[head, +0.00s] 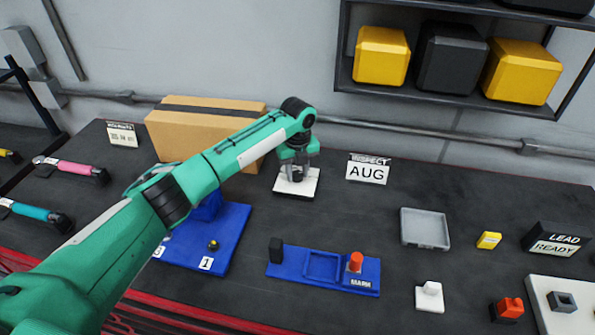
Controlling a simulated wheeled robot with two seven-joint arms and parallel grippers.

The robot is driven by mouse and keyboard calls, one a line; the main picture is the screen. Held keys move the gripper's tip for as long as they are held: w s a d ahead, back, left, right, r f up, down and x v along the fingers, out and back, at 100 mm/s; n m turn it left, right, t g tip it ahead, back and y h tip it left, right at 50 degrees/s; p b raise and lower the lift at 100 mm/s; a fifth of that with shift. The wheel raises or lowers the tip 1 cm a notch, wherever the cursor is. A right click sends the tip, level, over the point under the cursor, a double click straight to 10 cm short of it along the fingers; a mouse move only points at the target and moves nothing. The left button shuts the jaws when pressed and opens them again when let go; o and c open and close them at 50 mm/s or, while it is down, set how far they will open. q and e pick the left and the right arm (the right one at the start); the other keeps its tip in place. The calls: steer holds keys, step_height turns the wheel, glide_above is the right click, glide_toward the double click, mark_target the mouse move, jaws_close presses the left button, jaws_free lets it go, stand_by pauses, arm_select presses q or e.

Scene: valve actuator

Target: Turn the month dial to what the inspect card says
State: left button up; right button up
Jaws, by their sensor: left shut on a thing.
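The inspect card (368,170) stands on the bench right of my left gripper and reads "AUG" under the heading "INSPECT". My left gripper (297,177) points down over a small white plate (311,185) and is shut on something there. That is where the month dial seems to be, but the gripper covers it, so its shape and setting are hidden. My left arm reaches across from the lower left. My right gripper is not in view.
A cardboard box (172,135) stands behind my left arm. A grey tray (424,228), a yellow block (489,240) and a "LEAD READY" sign (556,241) are at the right.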

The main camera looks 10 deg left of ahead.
mark_target(298, 174)
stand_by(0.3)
arm_select(q)
steer(key=o, duration=1)
step_height(298, 174, up, 14)
steer(key=b, duration=0.4)
steer(key=shift+f, duration=0.1)
